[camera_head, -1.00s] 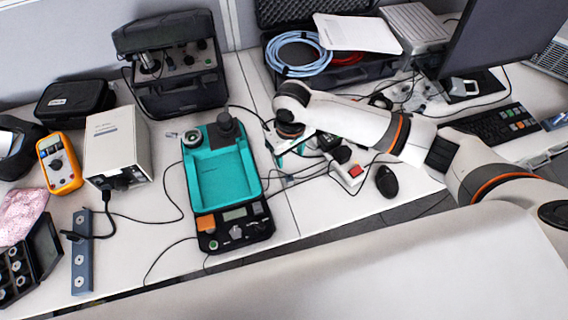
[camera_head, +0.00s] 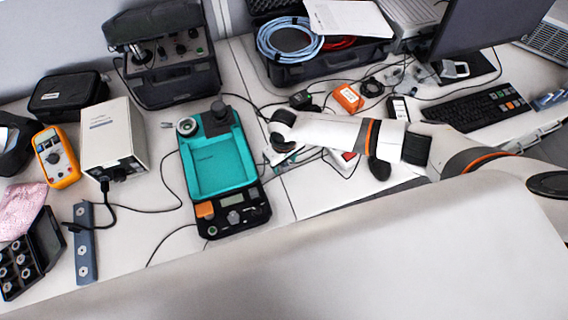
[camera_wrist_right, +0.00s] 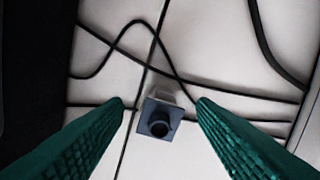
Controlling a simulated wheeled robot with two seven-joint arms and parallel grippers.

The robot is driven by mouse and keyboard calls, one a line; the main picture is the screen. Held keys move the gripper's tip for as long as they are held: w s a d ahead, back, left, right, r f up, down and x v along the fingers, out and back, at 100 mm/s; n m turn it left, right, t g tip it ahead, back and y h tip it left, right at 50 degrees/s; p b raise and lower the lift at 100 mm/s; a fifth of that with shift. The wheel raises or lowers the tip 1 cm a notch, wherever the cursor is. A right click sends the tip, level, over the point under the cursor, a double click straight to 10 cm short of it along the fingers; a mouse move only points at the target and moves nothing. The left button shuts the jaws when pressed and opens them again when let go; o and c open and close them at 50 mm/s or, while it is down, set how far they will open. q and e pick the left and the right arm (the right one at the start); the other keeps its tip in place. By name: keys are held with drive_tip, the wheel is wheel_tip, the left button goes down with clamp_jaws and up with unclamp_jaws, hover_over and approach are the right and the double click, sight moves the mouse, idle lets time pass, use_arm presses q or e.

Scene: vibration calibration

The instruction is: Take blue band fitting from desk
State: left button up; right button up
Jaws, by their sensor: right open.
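The blue band fitting (camera_wrist_right: 158,121) is a small blue-grey square block with a round dark opening, seen from above in the right wrist view. It lies on the pale desk by dark cables and a seam. My right gripper (camera_wrist_right: 160,103) is open, with one green ribbed finger on each side of the fitting; a gap shows on both sides. In the head view my right gripper (camera_head: 280,158) is over the desk just right of the teal tray device, partly hidden by its own arm. The fitting cannot be made out there. My left gripper is out of view.
The teal tray device (camera_head: 219,166) stands close left of the right gripper. Black cables (camera_wrist_right: 215,82) cross the desk around the fitting. An orange box (camera_head: 348,97) and a keyboard (camera_head: 476,111) lie farther right. A black case with coiled blue cable (camera_head: 335,62) stands behind.

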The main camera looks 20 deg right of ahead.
drive_tip(key=shift+c, duration=1.1)
drive_tip(key=c, duration=0.9)
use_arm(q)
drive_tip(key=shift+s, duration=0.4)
